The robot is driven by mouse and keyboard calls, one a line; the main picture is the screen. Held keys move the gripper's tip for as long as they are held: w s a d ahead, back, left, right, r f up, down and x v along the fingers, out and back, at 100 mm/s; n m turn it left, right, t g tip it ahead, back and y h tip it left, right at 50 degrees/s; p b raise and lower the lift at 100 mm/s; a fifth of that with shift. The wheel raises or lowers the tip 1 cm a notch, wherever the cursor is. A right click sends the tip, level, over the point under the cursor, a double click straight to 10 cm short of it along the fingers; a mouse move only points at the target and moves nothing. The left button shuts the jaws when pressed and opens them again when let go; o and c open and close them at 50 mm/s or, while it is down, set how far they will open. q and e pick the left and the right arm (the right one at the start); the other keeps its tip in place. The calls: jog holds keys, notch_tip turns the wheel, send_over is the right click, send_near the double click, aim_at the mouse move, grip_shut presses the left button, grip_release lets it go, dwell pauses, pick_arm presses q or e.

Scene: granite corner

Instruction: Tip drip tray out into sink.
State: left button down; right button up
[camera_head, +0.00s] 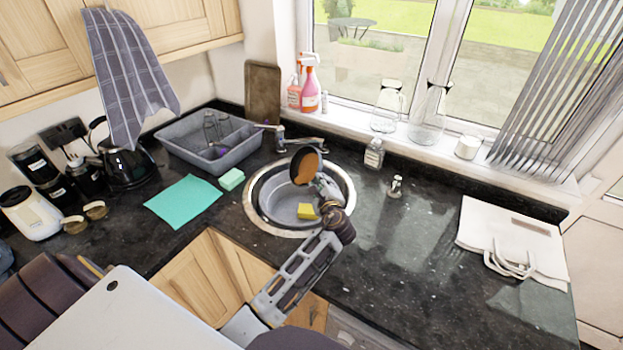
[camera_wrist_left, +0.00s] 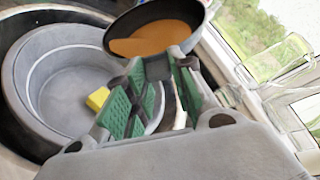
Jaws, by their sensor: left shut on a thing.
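My left gripper (camera_head: 325,188) is shut on the drip tray (camera_head: 296,158), a round, shallow dark dish. The tray is tilted steeply above the far side of the round sink (camera_head: 275,203). Orange-brown contents (camera_head: 308,168) show inside the tray; no falling stream can be made out. In the left wrist view, the tray (camera_wrist_left: 187,12) is beyond my left gripper's green-padded fingers (camera_wrist_left: 158,72), with the grey sink basin (camera_wrist_left: 55,90) to the left and below. Where the fingers meet the tray is partly hidden. My right gripper is not in view.
A yellow sponge (camera_head: 307,211) shows in the sink. The tap (camera_head: 282,138) stands behind it. A grey dish tub (camera_head: 190,150), a green sponge (camera_head: 231,179) and a teal cloth (camera_head: 184,200) are left. A soap bottle (camera_head: 374,154) stands right; the counter beyond is mostly clear.

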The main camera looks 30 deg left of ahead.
pick_arm(q)
jog(key=shift+s+a+r+n+b, duration=0.1)
jog(key=shift+s+r+n+b, duration=0.1)
jog(key=shift+n+b, duration=0.15)
dwell(0.8)
dwell(0.4)
